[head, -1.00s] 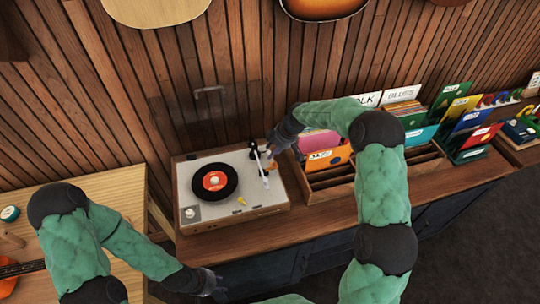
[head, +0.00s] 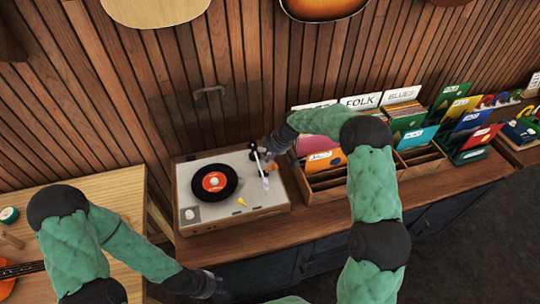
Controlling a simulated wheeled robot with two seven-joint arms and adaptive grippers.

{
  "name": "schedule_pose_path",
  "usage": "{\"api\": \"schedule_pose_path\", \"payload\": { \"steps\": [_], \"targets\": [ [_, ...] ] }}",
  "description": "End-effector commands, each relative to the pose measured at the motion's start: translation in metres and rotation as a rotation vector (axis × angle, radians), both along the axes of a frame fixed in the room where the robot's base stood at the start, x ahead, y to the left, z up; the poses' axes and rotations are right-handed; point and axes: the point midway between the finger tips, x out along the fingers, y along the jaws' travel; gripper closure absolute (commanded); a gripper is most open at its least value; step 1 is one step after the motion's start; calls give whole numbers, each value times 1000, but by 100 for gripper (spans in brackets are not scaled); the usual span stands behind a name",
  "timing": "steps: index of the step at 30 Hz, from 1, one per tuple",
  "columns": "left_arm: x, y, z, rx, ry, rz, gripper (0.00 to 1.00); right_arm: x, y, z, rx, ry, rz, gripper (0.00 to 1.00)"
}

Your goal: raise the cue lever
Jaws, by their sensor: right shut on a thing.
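The record player (head: 236,208) stands on the wooden counter with a black record (head: 214,182) with a red label on its platter. Its pale tonearm (head: 260,168) lies along the right side of the deck, apart from the record's centre. My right gripper (head: 268,152) is at the back right of the deck, by the tonearm's base, shut on a small part there. That part, apparently the cue lever, is hidden by the fingers. My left gripper (head: 212,285) hangs low in front of the counter, away from the player; its fingers are too small and dark to read.
Record bins with coloured sleeves (head: 322,161) stand just right of the player, close to my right forearm. A wooden table (head: 95,190) is at the left. The slatted wall rises behind.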

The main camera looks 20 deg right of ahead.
Motion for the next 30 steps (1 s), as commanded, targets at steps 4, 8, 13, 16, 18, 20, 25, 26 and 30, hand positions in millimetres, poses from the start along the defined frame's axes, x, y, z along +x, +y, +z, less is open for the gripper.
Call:
{"api": "schedule_pose_path", "payload": {
  "steps": [4, 8, 13, 16, 18, 20, 25, 26, 30],
  "targets": [
    [0, 0, 6, 0, 0, 0, 60, 2, 0, 0, 1, 42, 2, 100],
    [0, 0, 14, 0, 0, 0, 60, 5, 1, 1, 2, 115, 1, 100],
    [0, 0, 19, 0, 0, 0, 60, 8, 0, -1, 1, 200, 1, 100],
    [0, 0, 21, 0, 0, 0, 60, 9, 0, -1, 0, 231, 1, 100],
    [0, 0, 21, 0, 0, 0, 60, 8, 0, -1, 1, 244, 1, 100],
    [0, 0, 21, 0, 0, 0, 60, 9, 0, -1, 0, 249, 1, 100],
    [0, 0, 21, 0, 0, 0, 60, 8, 0, -1, 0, 251, 0, 100],
    [0, 0, 21, 0, 0, 0, 60, 8, 0, -1, 0, 251, 0, 100],
    [0, 0, 21, 0, 0, 0, 60, 8, 0, -1, 0, 251, 0, 63]
  ]
}}
